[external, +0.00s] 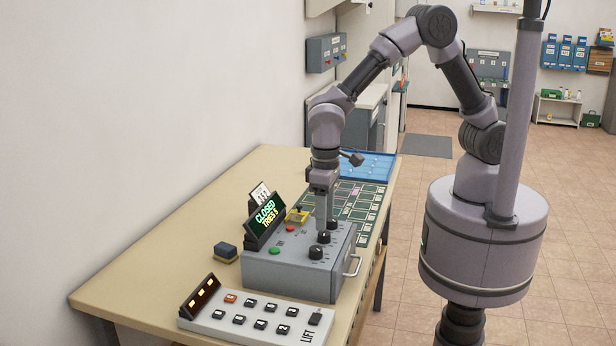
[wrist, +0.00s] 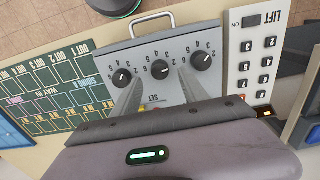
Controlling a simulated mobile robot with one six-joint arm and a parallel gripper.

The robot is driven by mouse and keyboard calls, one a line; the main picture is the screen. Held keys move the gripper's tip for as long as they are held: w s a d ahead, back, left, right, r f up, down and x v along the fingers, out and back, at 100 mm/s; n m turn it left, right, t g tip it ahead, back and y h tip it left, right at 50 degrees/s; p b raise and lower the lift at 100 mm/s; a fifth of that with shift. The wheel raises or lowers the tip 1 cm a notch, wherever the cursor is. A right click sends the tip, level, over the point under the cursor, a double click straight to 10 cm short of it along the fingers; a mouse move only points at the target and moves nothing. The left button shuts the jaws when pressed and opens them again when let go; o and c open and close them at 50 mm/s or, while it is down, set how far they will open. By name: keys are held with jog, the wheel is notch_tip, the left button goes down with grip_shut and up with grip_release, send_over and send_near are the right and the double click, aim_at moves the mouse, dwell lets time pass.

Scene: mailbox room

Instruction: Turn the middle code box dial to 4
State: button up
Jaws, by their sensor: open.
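The grey code box (external: 285,272) stands on the table with three black dials in a row. In the wrist view the middle dial (wrist: 160,69) lies between the fingers of my open gripper (wrist: 158,80), one finger on each side. I cannot tell whether the fingers touch it or which number its white pointer meets. The other dials (wrist: 121,77) (wrist: 201,61) sit outside the fingers. In the external view my gripper (external: 323,222) points down over the dial row and partly hides it. The box display (external: 266,218) reads CLOSED, with a line of tries below.
A keypad panel marked LIFT (external: 258,318) lies in front of the box. A green sorting board (external: 360,205) and a blue tray (external: 368,165) lie behind it. A small dark block (external: 225,250) sits to the left. A metal handle (external: 353,265) juts from the box's right side.

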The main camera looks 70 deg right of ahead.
aim_at(324, 237)
notch_tip(324, 237, down, 4)
jog(key=shift+b, duration=0.35)
grip_shut()
